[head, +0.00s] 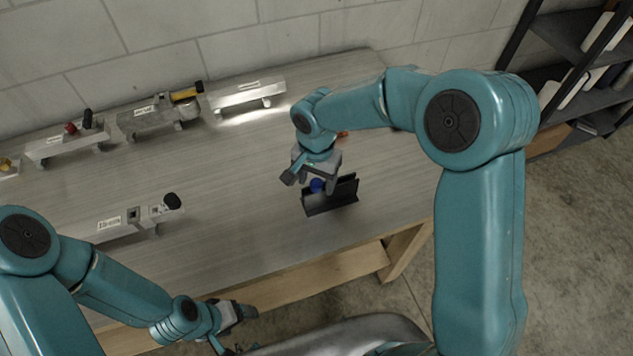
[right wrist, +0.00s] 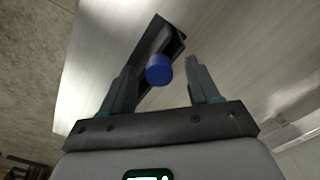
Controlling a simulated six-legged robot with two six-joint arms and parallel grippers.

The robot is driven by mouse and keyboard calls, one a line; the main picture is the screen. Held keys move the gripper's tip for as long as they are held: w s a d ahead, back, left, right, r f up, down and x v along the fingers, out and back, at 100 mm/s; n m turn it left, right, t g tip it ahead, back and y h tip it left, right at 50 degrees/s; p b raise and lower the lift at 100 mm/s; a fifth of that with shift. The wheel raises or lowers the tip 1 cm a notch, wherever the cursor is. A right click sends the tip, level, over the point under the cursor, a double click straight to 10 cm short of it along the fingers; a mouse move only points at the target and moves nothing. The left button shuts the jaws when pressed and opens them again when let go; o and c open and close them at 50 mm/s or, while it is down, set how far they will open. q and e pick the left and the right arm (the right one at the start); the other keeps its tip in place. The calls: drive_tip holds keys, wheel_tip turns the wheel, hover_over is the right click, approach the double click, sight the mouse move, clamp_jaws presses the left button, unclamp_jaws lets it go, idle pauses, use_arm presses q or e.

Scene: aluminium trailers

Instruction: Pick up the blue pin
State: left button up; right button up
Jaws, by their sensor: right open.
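The blue pin (head: 317,185) shows as a small blue round end at the dark holder (head: 343,195) on the table, toward its right front. In the right wrist view the blue pin (right wrist: 159,69) lies between and just beyond the two fingers, in front of the dark holder (right wrist: 169,40). My right gripper (head: 316,182) is open and directly over the holder; its fingers (right wrist: 160,82) stand apart on both sides of the pin with nothing gripped. My left gripper (head: 240,312) is low at the table's front edge, away from the pin; its jaw state is unclear.
Aluminium trailers stand along the back: one with red and black knobs (head: 68,142), one with a yellow part (head: 160,120), and a bare one (head: 247,97). Another trailer (head: 130,222) stands at front left. The table's middle (head: 235,170) is clear. Dark shelves (head: 570,50) stand at right.

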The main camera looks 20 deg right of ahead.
drive_tip(key=shift+s+a+f, duration=0.1)
drive_tip(key=shift+s, duration=0.1)
drive_tip(key=shift+w, duration=0.2)
drive_tip(key=c, duration=1.1)
drive_tip(key=shift+s, duration=0.15)
clamp_jaws()
